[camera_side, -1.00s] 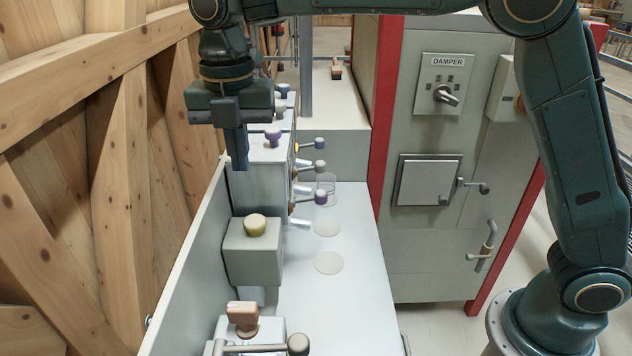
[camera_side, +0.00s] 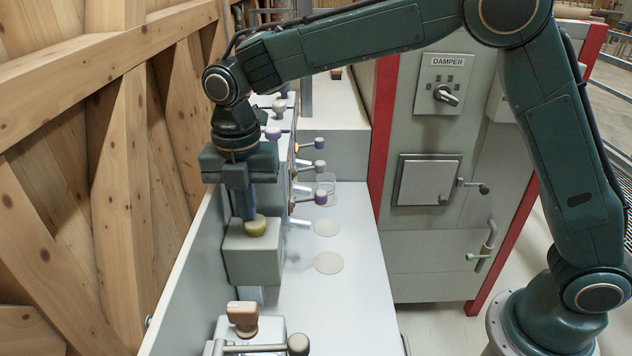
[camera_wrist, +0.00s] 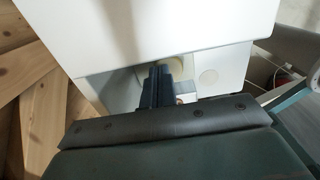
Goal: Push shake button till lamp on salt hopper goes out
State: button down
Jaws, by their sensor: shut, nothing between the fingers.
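A grey box (camera_side: 252,262) with a rounded yellow button (camera_side: 256,226) on top stands on the bench's left side. I cannot tell for sure that this is the shake button. My gripper (camera_side: 247,214) is shut and empty, pointing down. Its fingertips are at the far left edge of the yellow button; whether they touch it I cannot tell. In the wrist view the closed fingers (camera_wrist: 160,76) partly cover a pale yellow round shape (camera_wrist: 148,73). White hoppers (camera_side: 277,170) stand behind the grey box. No label or lit lamp can be made out on them.
A wooden-handled fitting (camera_side: 242,316) stands at the front. Pale discs mark the white bench (camera_side: 360,300). A plank wall (camera_side: 60,180) closes the left; a damper cabinet (camera_side: 425,245) stands right.

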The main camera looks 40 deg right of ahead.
jog(key=shift+f, duration=1.1)
notch_tip(320, 180, up, 14)
jog(key=shift+r, duration=0.25)
dwell(0.7)
jog(key=shift+w+d+r, duration=0.15)
jog(key=shift+d+r, duration=0.35)
jog(key=shift+r, duration=0.35)
